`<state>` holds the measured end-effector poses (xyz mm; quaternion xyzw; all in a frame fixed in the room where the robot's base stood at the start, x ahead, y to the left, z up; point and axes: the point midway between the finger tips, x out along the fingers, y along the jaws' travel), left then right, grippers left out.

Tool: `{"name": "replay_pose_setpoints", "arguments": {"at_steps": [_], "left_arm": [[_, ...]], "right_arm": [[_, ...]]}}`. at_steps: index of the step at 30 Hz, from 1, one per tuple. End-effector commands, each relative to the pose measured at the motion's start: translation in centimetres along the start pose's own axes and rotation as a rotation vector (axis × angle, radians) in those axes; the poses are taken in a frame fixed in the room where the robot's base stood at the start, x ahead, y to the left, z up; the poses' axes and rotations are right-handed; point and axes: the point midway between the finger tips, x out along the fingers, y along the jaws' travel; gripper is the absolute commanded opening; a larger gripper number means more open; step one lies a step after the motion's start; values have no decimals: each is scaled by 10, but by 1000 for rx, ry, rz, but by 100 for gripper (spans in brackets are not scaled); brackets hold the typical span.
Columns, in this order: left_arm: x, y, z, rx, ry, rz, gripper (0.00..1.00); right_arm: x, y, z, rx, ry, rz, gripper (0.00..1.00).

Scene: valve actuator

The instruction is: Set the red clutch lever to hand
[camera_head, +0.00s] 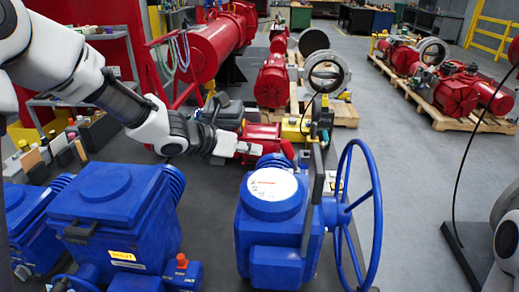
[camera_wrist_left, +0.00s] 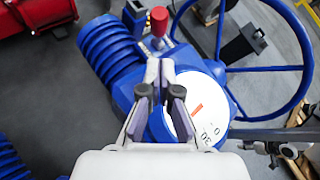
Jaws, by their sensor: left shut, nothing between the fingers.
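The blue actuator (camera_head: 270,235) with a white dial (camera_head: 273,184) stands at centre front in the head view. A red-knobbed lever (camera_wrist_left: 158,20) rises from a grey and blue mount at the top of the left wrist view. My left gripper (camera_head: 252,148) is above and behind the dial in the head view. In the left wrist view its fingers (camera_wrist_left: 163,88) are shut and empty, in front of the dial (camera_wrist_left: 195,110), apart from the red knob. My right gripper is not clearly in view.
A blue handwheel (camera_head: 375,215) stands at the actuator's right side, with a dark upright bar (camera_head: 314,190) near it. Another blue actuator (camera_head: 115,215) stands at left, with its own red knob (camera_head: 182,260). Open grey floor (camera_head: 425,180) lies to the right.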

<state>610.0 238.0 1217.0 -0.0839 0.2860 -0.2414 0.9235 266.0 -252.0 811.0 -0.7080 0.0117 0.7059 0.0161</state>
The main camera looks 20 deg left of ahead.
Motion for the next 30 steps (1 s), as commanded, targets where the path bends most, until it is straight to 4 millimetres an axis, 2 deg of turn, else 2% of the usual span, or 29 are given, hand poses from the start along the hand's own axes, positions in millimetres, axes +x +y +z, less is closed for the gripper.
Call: {"name": "replay_pose_setpoints", "arguments": {"at_steps": [9,13,17,30], "left_arm": [[61,-1,1,2,5,0,0],[77,-1,1,2,2,0,0],[82,0,0,1,0,-1,0],[83,-2,1,11,10,8,0]], "right_arm": [[-23,0,0,0,0,0,40],[-28,0,0,0,0,0,40],[-28,0,0,0,0,0,40],[-28,0,0,0,0,0,40]]}}
